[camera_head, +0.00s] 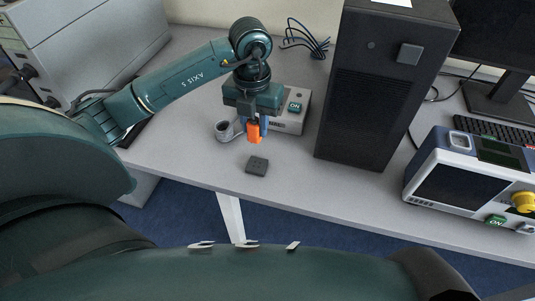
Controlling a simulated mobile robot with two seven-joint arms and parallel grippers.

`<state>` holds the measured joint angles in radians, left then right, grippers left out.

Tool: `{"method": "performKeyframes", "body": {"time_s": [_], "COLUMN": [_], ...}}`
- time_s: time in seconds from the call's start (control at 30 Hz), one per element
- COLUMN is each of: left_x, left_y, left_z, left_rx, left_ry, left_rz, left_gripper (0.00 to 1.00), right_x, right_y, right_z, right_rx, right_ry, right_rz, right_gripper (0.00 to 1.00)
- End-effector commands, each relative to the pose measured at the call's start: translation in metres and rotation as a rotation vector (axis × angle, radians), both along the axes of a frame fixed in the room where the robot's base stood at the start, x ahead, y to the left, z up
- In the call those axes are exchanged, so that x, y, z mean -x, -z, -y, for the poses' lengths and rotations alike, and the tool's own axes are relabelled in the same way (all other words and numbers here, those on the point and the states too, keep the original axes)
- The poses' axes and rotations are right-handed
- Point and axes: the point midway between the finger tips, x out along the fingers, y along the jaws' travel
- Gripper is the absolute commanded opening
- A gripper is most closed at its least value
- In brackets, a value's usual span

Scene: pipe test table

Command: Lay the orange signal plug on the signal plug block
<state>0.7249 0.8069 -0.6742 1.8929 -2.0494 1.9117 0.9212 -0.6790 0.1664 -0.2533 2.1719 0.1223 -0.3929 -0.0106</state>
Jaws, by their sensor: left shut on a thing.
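My left gripper (254,127) comes in from the left and points down over the table. It is shut on the orange signal plug (254,133), which it holds above the table top. A small dark grey block (257,166), which looks like the signal plug block, lies flat near the table's front edge. It is apart from the plug, a little nearer to me and below it in the picture. The top of the plug is hidden by the gripper. My right gripper is not in view.
A grey box with a green ON switch (295,106) stands just behind my left gripper. A small grey round part (225,130) is to its left. A tall black tower (370,100) stands to the right, with an instrument (455,185) beyond. The table (190,165) is clear around the block.

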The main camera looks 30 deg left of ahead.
Motion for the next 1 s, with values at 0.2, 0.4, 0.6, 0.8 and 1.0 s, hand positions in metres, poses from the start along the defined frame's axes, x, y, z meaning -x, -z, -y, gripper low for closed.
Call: {"method": "performKeyframes", "body": {"time_s": [0.2, 0.4, 0.6, 0.8, 1.0], "left_x": [0.001, 0.001, 0.001, 0.001, 0.0], "left_y": [0.032, 0.061, 0.078, 0.102, 0.102], "left_z": [-0.002, -0.002, -0.001, -0.002, -0.002], "left_rx": [-0.002, -0.002, 0.0, -0.002, -0.002], "left_ry": [-0.065, -0.063, -0.06, -0.061, -0.059], "left_rz": [-0.007, -0.003, -0.004, -0.002, 0.0], "left_gripper": [0.0, 0.0, 0.0, 0.0, 0.0], "right_x": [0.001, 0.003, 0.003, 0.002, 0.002], "right_y": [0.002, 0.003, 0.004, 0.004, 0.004], "right_z": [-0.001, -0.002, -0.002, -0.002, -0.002], "right_rx": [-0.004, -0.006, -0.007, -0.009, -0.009], "right_ry": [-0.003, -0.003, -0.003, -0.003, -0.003], "right_rz": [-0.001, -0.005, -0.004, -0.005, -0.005], "right_gripper": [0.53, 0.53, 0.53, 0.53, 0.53]}}
